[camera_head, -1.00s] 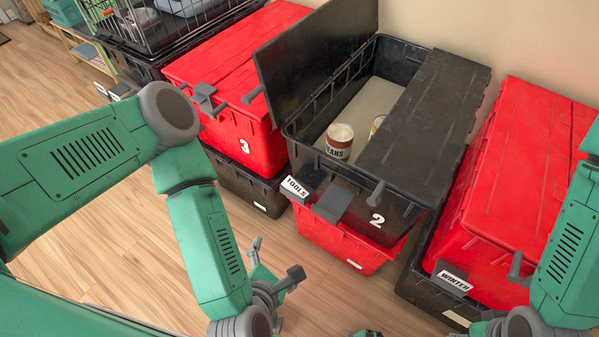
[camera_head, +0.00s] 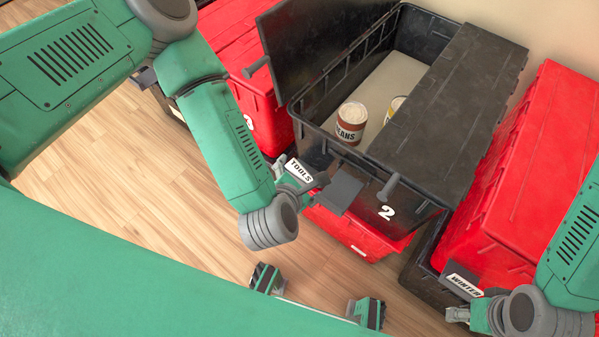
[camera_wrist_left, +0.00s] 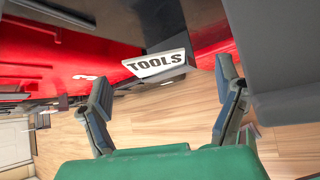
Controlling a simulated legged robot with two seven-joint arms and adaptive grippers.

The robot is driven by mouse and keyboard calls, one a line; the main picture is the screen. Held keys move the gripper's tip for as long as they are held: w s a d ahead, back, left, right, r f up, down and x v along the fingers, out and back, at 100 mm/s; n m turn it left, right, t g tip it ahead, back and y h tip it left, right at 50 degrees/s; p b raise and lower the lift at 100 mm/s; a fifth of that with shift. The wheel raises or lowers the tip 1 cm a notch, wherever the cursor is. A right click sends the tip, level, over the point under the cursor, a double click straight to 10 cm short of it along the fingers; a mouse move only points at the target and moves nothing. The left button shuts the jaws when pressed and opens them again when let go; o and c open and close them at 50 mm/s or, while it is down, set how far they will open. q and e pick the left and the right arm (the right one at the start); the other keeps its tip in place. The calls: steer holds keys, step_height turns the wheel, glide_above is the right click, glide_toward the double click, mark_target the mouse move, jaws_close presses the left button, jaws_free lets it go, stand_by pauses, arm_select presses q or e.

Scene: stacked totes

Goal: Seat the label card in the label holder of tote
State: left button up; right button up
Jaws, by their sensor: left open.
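The white TOOLS label card (camera_head: 299,171) is at the front left of the black tote marked 2 (camera_head: 386,212), in or against a dark label holder. I cannot tell how deeply it sits. In the left wrist view the card (camera_wrist_left: 156,63) is tilted, its face toward the camera, with the dark holder (camera_wrist_left: 178,73) around its lower right. My left gripper (camera_head: 283,172) is at the card, partly hidden by its own wrist. In the wrist view its fingers (camera_wrist_left: 165,72) are spread either side of the card, apart from it. My right gripper (camera_head: 458,314) is low at the right, its jaws unclear.
The tote's left lid flap (camera_head: 322,40) stands open, the right flap (camera_head: 450,105) is shut. A BEANS can (camera_head: 351,122) stands inside. A grey latch (camera_head: 340,191) juts beside the card.

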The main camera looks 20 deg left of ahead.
mark_target(303, 170)
arm_select(q)
steer(key=shift+w, duration=0.65)
steer(key=b+x, duration=0.2)
steer(key=x, duration=0.3)
steer(key=shift+w, duration=0.1)
steer(key=c, duration=0.9)
steer(key=shift+c, duration=0.6)
